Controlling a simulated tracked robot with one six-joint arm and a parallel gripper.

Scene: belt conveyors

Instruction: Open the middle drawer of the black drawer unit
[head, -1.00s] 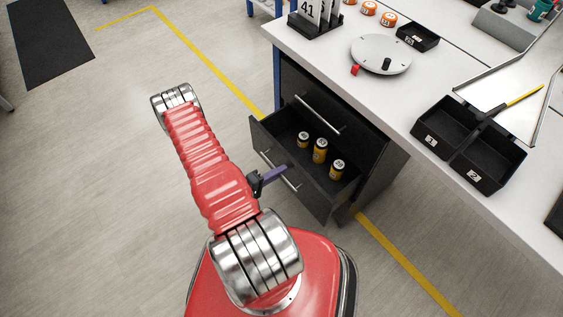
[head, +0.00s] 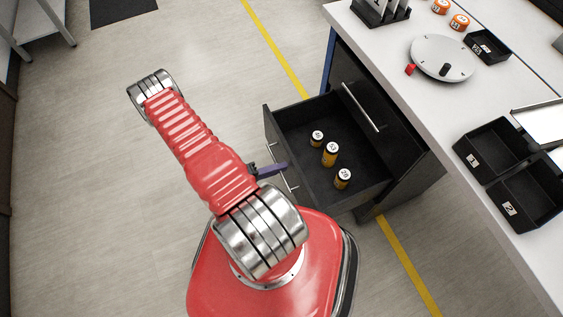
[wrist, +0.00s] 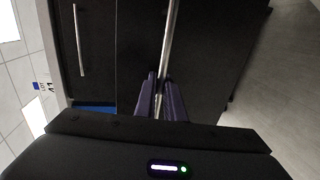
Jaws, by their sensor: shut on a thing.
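The black drawer unit (head: 412,158) stands under the white bench. Its middle drawer (head: 357,190) is pulled well out, and several orange and black cylinders (head: 331,153) stand inside it. The upper drawer, with its bar handle (head: 361,107), is closed. My gripper (head: 284,168) is at the front of the open drawer. In the wrist view its purple fingers (wrist: 161,95) are shut on the drawer's bar handle (wrist: 172,35). My arm hides part of the drawer front's surroundings in the head view.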

